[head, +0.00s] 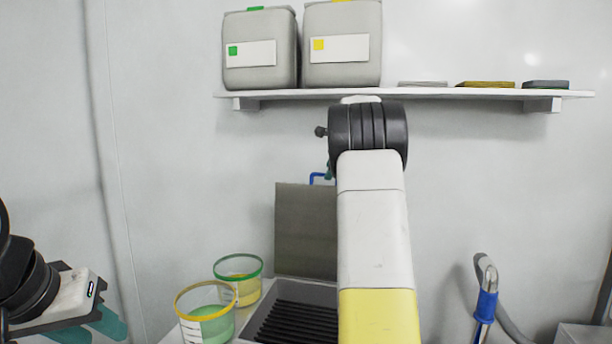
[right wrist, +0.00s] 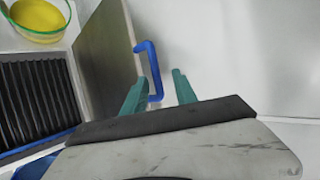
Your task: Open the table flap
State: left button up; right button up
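The table flap (head: 305,230) is a grey panel standing upright at the back of a dark ribbed well; my right arm covers its right side in the head view. Its blue handle (head: 320,177) shows near the top edge. In the right wrist view the flap (right wrist: 108,50) is seen steeply, with the handle (right wrist: 154,75) sticking out. My right gripper (right wrist: 160,90) is open, one finger beside the handle's near end and the handle's outer bar between the fingers; contact is unclear. My left gripper (head: 97,327) is open and empty at the lower left.
Two tubs, green-rimmed (head: 239,278) and yellow-rimmed (head: 205,312), stand left of the ribbed well (head: 292,322). A wall shelf (head: 440,92) above holds two grey canisters and small flat items. A blue-handled hose nozzle (head: 485,300) is at the right.

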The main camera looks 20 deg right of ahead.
jog(key=shift+v, duration=1.45)
jog(key=s+a+f+n+g+y, duration=0.1)
jog(key=s+a+n+y, duration=0.1)
jog(key=s+a+n, duration=0.6)
jog(key=s+a+f+n+g+y, duration=0.15)
jog(key=s+a+n, duration=0.25)
jog(key=s+a, duration=0.75)
jog(key=s+a+f+n, duration=0.2)
jog(key=s+f+n, duration=0.1)
jog(key=s, duration=0.5)
jog(key=s+a+f+n+g, duration=0.1)
jog(key=s+a+f+n, duration=0.1)
jog(key=s+f+n, duration=0.2)
jog(key=s+a+f+n, duration=0.3)
jog(key=s+f+n, duration=0.1)
jog(key=s, duration=0.7)
jog(key=shift+s+g, duration=0.3)
jog(key=shift+g, duration=0.05)
